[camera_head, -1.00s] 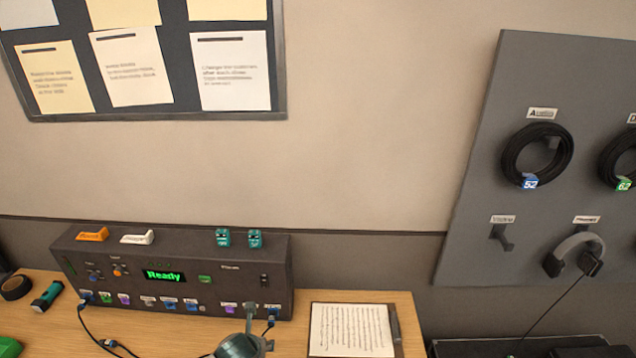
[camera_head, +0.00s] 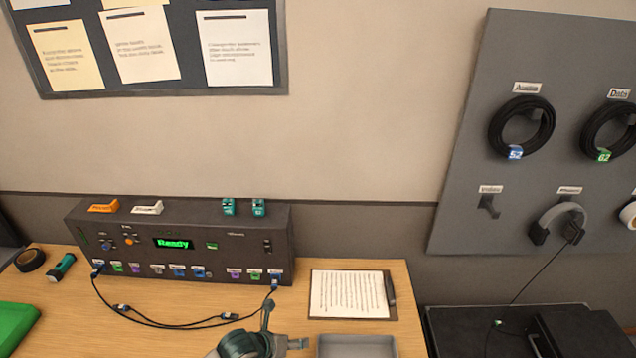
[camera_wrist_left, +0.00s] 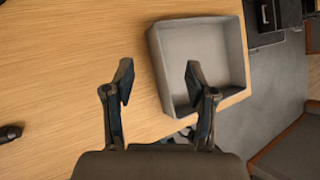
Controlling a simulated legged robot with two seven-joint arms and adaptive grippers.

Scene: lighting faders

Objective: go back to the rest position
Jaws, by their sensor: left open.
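My left gripper (camera_wrist_left: 160,82) shows in the left wrist view with its two fingers spread apart and nothing between them. It hangs above the wooden table, beside and partly in front of a grey open tray (camera_wrist_left: 235,60). My right gripper is in neither view.
A dark console (camera_head: 180,240) with a green "Ready" display stands at the back of the table, cables running in front. A clipboard (camera_head: 350,293) lies to its right. A green item (camera_head: 15,322), torch (camera_head: 62,267) and tape roll (camera_head: 30,260) lie left.

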